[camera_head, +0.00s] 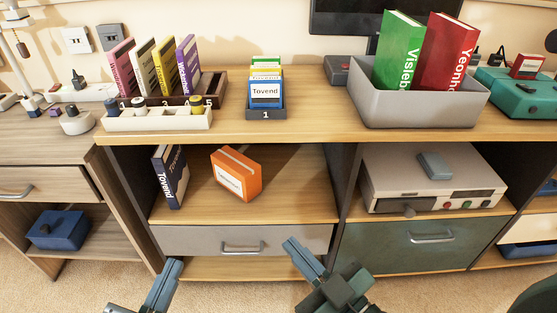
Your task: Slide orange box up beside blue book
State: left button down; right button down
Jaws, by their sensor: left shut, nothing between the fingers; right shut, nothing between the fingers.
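An orange box (238,177) with a white label stands turned at an angle on the open shelf, right of a dark blue book (171,177). The blue book stands upright and leans slightly near the shelf's left wall. A clear gap lies between the two. My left gripper (174,268) is shut and empty, low in front of the cabinet at the left. My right gripper (291,243) is shut and empty in front of the grey drawer, below and right of the orange box. Neither gripper touches the box or the book.
The shelf (295,195) is bare right of the box. A grey drawer (240,241) lies below it and the wooden desktop (315,118) overhangs it. A divider (345,190) separates it from a beige device (435,182). A grey bin (420,103) holds green and red books above.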

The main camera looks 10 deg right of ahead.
aim_at(241, 175)
jog(key=i+l, duration=0.1)
jog(key=l, duration=0.4)
jog(key=l+z, duration=0.1)
jog(key=l, duration=0.4)
jog(key=i+l, duration=0.15)
jog(key=l, duration=0.35)
jog(key=i+l+z, duration=0.1)
jog(key=l, duration=0.45)
jog(key=i+l, duration=0.25)
jog(key=l, duration=0.1)
